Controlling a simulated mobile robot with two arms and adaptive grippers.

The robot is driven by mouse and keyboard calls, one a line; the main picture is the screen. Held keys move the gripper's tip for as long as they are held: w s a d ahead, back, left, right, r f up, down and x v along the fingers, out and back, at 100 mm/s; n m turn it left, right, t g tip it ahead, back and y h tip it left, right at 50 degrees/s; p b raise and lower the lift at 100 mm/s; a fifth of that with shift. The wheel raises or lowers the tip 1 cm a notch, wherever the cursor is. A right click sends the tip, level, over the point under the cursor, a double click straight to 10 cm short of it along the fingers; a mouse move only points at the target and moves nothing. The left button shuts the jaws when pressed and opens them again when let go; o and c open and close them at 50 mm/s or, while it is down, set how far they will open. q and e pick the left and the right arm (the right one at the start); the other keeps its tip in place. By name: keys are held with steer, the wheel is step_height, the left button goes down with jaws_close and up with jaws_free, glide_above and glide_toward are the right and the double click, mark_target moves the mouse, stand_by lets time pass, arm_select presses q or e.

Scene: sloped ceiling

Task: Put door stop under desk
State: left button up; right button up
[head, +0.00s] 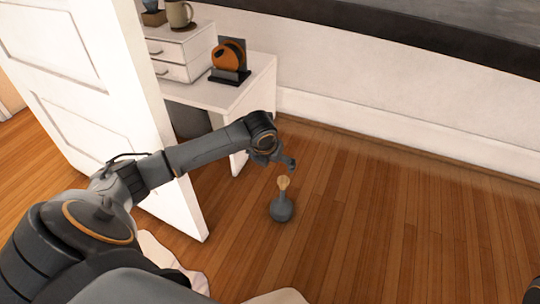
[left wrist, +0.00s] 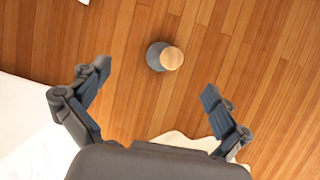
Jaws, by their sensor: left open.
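The door stop (head: 282,208) stands upright on the wooden floor in the head view, with a grey rounded base and a light wooden top. It also shows in the left wrist view (left wrist: 157,56), beyond and between the fingers. My left gripper (head: 279,163) is above the floor near the door stop, apart from it. In the left wrist view the fingers of my left gripper (left wrist: 156,80) are spread open with nothing between them. The white desk (head: 252,88) stands against the wall, partly hidden by the door and my arm.
An open white panelled door (head: 105,90) stands left of the desk. On the desk are a white drawer unit (head: 185,50) and an orange-black object (head: 229,62). Pale fabric (head: 172,258) lies on the floor near me. The floor to the right is clear.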

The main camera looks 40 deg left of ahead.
arm_select(q)
steer(key=v, duration=0.7)
steer(key=shift+r, duration=0.3)
steer(key=shift+s+d, duration=0.1)
steer(key=shift+d, duration=0.05)
